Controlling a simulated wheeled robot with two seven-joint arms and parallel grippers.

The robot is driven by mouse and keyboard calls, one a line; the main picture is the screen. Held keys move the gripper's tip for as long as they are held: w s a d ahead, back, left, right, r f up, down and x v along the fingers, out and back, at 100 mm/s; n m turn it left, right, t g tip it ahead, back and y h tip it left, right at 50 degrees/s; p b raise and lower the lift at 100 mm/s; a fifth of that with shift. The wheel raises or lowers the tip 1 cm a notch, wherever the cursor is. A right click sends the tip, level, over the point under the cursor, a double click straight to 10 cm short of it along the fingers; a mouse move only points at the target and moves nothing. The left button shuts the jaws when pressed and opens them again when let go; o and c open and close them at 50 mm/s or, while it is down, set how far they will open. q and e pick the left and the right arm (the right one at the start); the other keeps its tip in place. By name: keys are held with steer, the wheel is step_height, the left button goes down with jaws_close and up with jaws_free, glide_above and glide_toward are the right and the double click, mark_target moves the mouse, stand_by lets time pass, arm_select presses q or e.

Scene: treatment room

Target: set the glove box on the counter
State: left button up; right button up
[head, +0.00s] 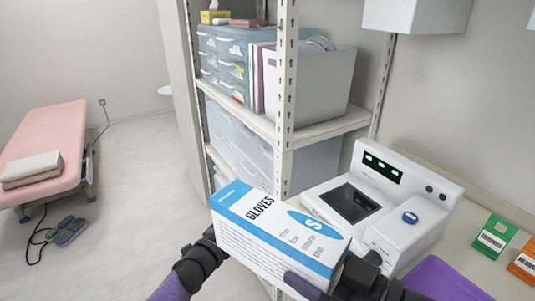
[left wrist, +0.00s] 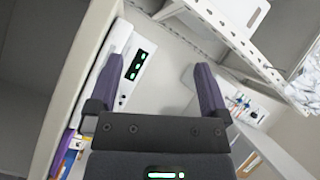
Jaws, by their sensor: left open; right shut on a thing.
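The glove box (head: 280,232), white and blue with "GLOVES" and a large S, is in the lower middle of the head view. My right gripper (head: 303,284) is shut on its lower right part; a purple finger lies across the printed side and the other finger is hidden. The box is tilted and held in front of the white device on the counter (head: 482,211); I cannot tell whether it touches anything below. My left gripper (left wrist: 160,50) is open and empty in the left wrist view. Dark and purple parts of mine show beside the box's left end.
The white device (head: 402,213) with green displays fills much of the counter. A purple item (head: 445,282), a green box (head: 493,238) and an orange box (head: 525,262) lie to its right. A metal shelf unit (head: 286,90) with bins stands behind. A pink bed (head: 52,150) is far left.

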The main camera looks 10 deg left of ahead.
arm_select(q)
steer(key=w+d+r+m+h, duration=0.15)
steer(key=r+m+h, duration=0.3)
steer(key=r, duration=0.45)
steer(key=d+r+m+g+h, duration=0.1)
steer(key=d+r+m+h, duration=0.2)
steer(key=r+m, duration=0.5)
steer(key=w+d+r+m+h, duration=0.1)
steer(key=d+r+m+h, duration=0.2)
steer(key=r, duration=0.8)
steer(key=s+d+r+m+g+h, duration=0.2)
steer(key=s+d+r+m+g, duration=0.5)
steer(key=m+g, duration=0.65)
arm_select(e)
steer(key=shift+d, duration=0.1)
arm_select(q)
steer(key=m+g+y, duration=0.3)
steer(key=m+y, duration=1.1)
steer(key=y, duration=0.2)
glide_above(275, 214)
steer(key=shift+t, duration=0.25)
steer(key=f, duration=0.6)
steer(key=shift+w+a, duration=0.35)
steer(key=shift+a, duration=0.05)
steer(key=f, duration=0.7)
steer(key=s+d+f, duration=0.1)
steer(key=f, duration=0.3)
steer(key=shift+f, duration=0.1)
steer(key=shift+d+f, duration=0.1)
steer(key=shift+f, duration=0.25)
